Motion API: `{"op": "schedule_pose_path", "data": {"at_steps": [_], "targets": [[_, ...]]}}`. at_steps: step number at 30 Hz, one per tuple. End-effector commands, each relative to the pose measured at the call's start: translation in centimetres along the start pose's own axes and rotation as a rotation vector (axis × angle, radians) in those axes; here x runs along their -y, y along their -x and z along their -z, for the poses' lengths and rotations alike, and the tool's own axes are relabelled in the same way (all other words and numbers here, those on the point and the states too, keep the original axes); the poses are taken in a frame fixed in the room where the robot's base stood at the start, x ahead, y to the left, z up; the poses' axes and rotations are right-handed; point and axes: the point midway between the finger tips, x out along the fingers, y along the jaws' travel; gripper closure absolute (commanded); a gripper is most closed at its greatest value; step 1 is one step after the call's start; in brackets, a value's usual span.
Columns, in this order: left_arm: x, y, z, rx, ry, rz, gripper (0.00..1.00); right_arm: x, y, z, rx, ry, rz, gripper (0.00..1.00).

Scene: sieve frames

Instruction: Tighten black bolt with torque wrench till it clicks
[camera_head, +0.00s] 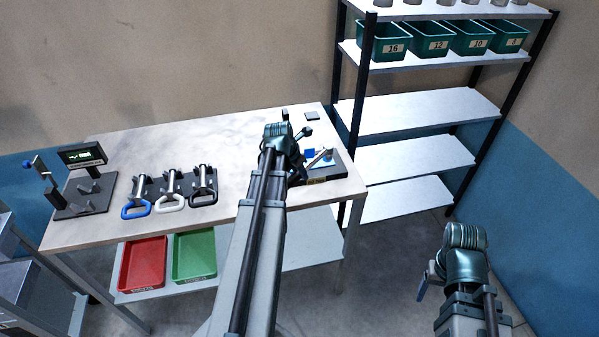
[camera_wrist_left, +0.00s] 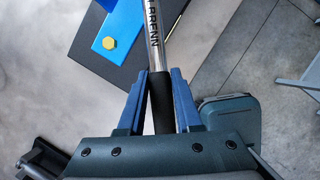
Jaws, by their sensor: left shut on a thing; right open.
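In the left wrist view my left gripper (camera_wrist_left: 161,78) is shut on the black grip of a torque wrench (camera_wrist_left: 153,32), whose silver shaft carries dark lettering. The shaft runs up out of the picture, so its head is hidden. A blue block (camera_wrist_left: 122,25) with a yellow bolt (camera_wrist_left: 109,43) lies left of the shaft on a dark plate. In the head view my left gripper (camera_head: 298,172) is at the fixture (camera_head: 338,166) at the table's right end; its fingers are mostly hidden. I cannot make out a black bolt. My right gripper (camera_head: 428,280) is open and empty, off the table at right.
On the table (camera_head: 225,145) a rack holds three tools (camera_head: 170,190) with blue, white and black handles. A device with a lit display (camera_head: 83,155) stands at the left. Red (camera_head: 143,263) and green (camera_head: 194,255) trays sit below. Shelves (camera_head: 430,105) with green bins stand at back right.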

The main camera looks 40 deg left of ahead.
Motion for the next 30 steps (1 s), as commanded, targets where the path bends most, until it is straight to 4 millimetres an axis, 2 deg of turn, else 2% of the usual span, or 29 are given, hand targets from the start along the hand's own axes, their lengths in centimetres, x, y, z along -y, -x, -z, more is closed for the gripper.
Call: {"op": "schedule_pose_path", "data": {"at_steps": [30], "targets": [[-0.1, 4.2, -1.8, 0.002, 0.000, 0.000, 1.00, -0.4, 4.6, -0.3, 0.000, 0.000, 0.000, 0.29]]}}
